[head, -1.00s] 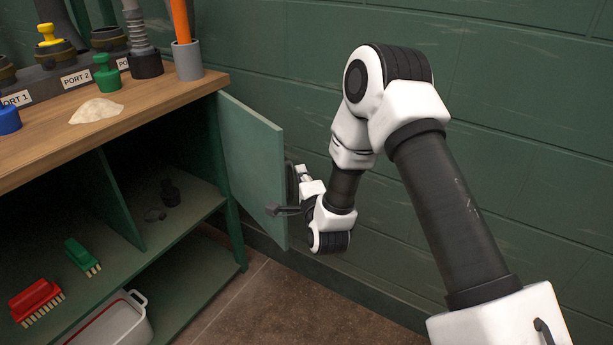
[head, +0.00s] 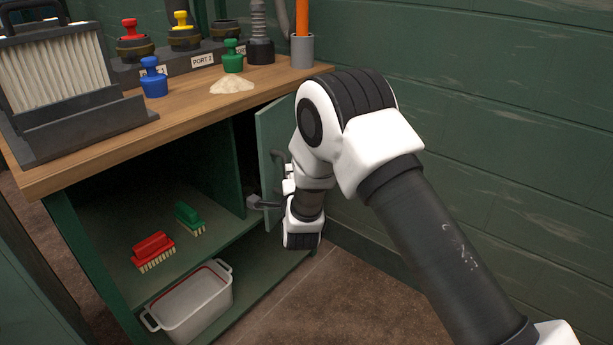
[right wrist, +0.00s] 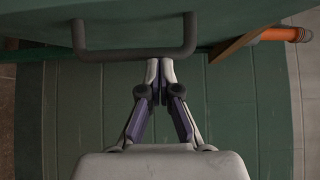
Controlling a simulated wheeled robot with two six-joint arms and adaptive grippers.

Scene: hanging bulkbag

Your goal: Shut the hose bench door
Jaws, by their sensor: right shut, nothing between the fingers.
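The hose bench door (head: 268,128) is a green panel hinged at the bench's right end. It stands partly open, with its outer face and dark bar handle (head: 278,157) towards me. My right arm hides much of it. My right gripper (head: 262,203) is at the door's outer side, low by the free edge. In the right wrist view the gripper (right wrist: 160,66) is shut and empty, its tips by the right end of the handle (right wrist: 135,53); I cannot tell whether they touch. My left gripper is out of view.
The bench top (head: 190,96) carries a filter, coloured plugs, a pale powder heap and a grey cup (head: 302,50). A red brush (head: 153,250) and green brush (head: 190,217) lie on the shelf inside. A grey tub (head: 190,305) sits below. A green wall (head: 480,120) bounds the right.

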